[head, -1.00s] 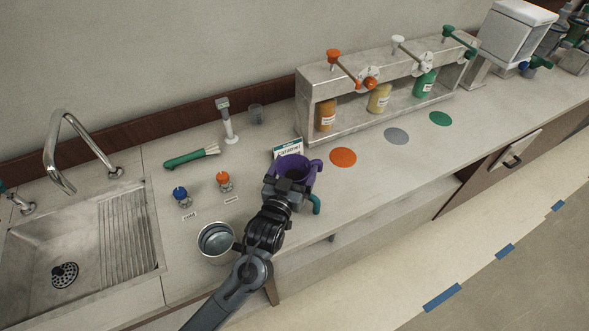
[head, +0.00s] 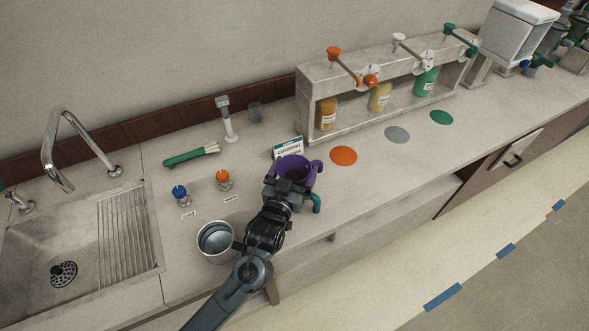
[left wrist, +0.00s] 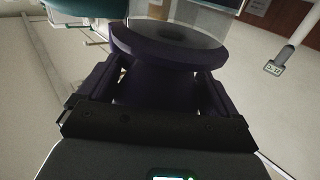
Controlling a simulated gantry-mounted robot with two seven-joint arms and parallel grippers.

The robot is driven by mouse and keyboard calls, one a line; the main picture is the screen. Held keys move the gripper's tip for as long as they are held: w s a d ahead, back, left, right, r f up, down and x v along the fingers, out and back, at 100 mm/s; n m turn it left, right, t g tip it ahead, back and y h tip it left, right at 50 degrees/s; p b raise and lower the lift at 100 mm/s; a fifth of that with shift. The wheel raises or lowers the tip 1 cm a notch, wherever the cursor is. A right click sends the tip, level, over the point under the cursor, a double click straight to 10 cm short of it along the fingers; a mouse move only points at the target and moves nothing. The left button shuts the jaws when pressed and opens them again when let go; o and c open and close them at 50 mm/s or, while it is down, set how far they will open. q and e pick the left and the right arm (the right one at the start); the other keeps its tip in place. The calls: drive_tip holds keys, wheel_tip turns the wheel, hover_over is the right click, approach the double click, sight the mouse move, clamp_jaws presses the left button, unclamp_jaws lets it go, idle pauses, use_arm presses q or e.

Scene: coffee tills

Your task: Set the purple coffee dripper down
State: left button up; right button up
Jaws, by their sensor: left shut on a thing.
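The purple coffee dripper (head: 297,168) is at the counter's front part in the head view, beside the caramel card. My left gripper (head: 287,184) is shut on it. In the left wrist view the dripper (left wrist: 165,50) sits upright between the two fingers (left wrist: 160,95) and fills the middle. I cannot tell whether its base touches the counter. A teal curved handle (head: 316,203) shows just right of the gripper; the thing it belongs to is mostly hidden. My right gripper is not in view.
The caramel card (head: 288,147) stands right behind the dripper. A metal pitcher (head: 214,238) is left of my arm. An orange disc (head: 343,156) and a grey disc (head: 397,135) lie to the right, before the syrup rack (head: 316,87).

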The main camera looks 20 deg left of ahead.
use_arm(q)
drive_tip(key=shift+f, duration=0.3)
drive_tip(key=o, duration=0.8)
